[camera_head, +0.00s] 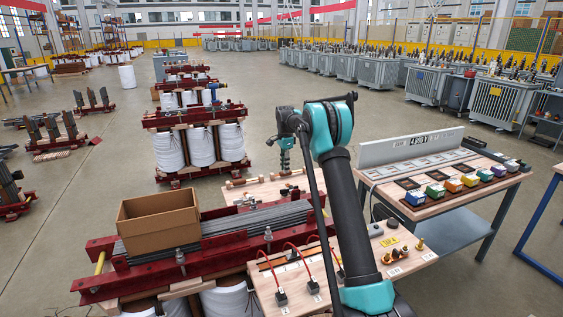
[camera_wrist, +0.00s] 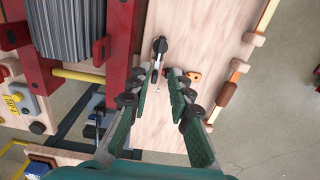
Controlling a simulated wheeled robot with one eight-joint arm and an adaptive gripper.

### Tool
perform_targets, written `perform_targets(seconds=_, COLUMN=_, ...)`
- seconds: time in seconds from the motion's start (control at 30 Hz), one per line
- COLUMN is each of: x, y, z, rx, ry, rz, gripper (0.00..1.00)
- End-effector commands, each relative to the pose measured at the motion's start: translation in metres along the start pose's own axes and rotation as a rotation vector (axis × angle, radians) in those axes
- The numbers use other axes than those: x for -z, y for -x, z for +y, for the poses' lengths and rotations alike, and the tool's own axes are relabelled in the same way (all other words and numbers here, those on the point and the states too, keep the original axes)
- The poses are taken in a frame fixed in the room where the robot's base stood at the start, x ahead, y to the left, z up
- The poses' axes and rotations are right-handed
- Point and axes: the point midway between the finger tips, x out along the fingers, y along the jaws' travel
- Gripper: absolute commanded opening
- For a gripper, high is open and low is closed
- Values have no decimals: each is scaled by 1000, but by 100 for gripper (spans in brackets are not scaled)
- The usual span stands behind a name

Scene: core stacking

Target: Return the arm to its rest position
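My arm (camera_head: 350,205) rises from the lower right in the head view and bends at a teal joint. My gripper (camera_head: 285,167) hangs from its end, pointing down above a pale wooden board (camera_head: 262,191). In the wrist view my gripper (camera_wrist: 164,72) has its two dark green fingers apart, with bare wood visible between the tips. I see nothing held between them. A small black-ended item (camera_wrist: 160,45) lies beyond the fingertips, apparently on the board.
A cardboard box (camera_head: 160,220) stands on the red-framed core (camera_head: 100,287) at left. A workbench (camera_head: 440,199) with colored blocks (camera_head: 436,190) is at right. A panel with red cables (camera_head: 281,297) is near my arm. Wrapped coils (camera_head: 201,147) stand behind the gripper. Floor at left is partly clear.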

Motion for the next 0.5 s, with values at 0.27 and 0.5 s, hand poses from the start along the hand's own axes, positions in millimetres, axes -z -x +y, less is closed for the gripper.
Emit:
perform_targets(seconds=0.27, x=5, y=30, z=55, rx=46, ry=160, rz=12, gripper=20)
perform_targets(seconds=0.5, x=6, y=53, z=136, rx=102, ry=374, rz=42, gripper=20)
